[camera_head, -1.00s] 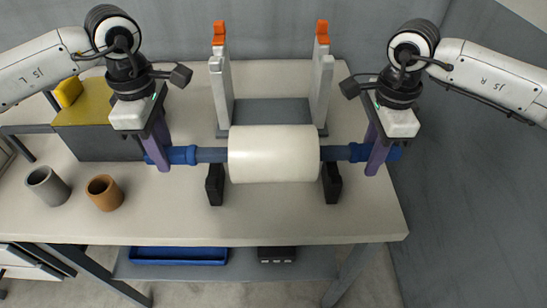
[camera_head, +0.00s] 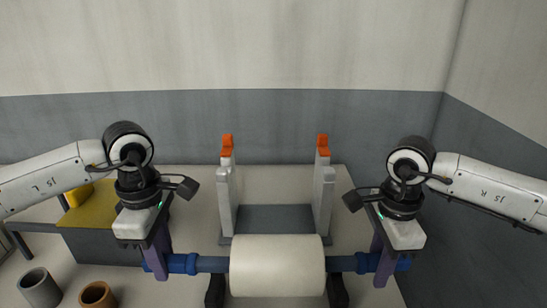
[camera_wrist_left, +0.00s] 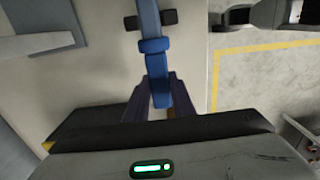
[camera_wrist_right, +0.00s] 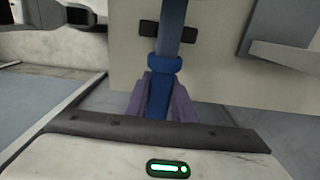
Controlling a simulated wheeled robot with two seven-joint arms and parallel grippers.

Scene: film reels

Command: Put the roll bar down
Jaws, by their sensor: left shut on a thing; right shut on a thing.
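The roll bar is a blue bar (camera_head: 210,264) running through a thick white roll (camera_head: 277,266). It lies level across the head view. My left gripper (camera_head: 157,262) is shut on its left blue end, and my right gripper (camera_head: 385,264) is shut on its right end. The wrist views show the purple fingers around the blue ends of the bar, on the left (camera_wrist_left: 158,85) and on the right (camera_wrist_right: 160,90). Two black supports (camera_head: 215,290) (camera_head: 337,290) stand below the bar beside the roll's ends. I cannot tell whether the bar touches them.
Behind the roll is a grey stand (camera_head: 275,218) with two uprights tipped in orange (camera_head: 227,145) (camera_head: 322,145). A grey cup (camera_head: 38,288) and an orange-brown cup (camera_head: 97,295) stand at the left. A yellow-topped block (camera_head: 95,210) is behind them.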

